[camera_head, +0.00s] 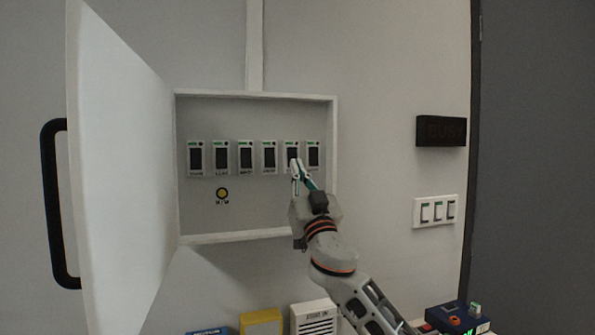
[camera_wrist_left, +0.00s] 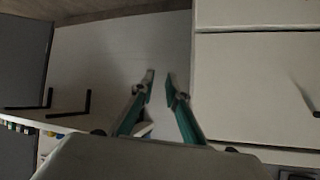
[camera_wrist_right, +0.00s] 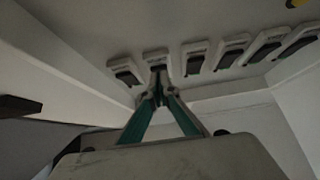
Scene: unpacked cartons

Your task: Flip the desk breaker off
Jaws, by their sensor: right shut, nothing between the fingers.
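The breakers sit in a row inside the open wall box (camera_head: 257,95). Each has a white frame and a dark rocker; their labels are too small to read surely, so I cannot tell which is the desk breaker. My right gripper (camera_head: 296,165) is shut and empty, its tips at the lower part of the second breaker from the right (camera_head: 291,149). In the right wrist view the tips (camera_wrist_right: 159,88) are just below that breaker (camera_wrist_right: 156,57); I cannot tell whether they touch. My left gripper (camera_wrist_left: 160,77) shows only in its wrist view, fingers apart and empty.
The box door (camera_head: 115,160) stands open at the left with a black handle (camera_head: 56,205). A yellow round button (camera_head: 222,193) sits below the breakers. A dark sign (camera_head: 441,131) and a white switch panel (camera_head: 435,211) are on the wall at right.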

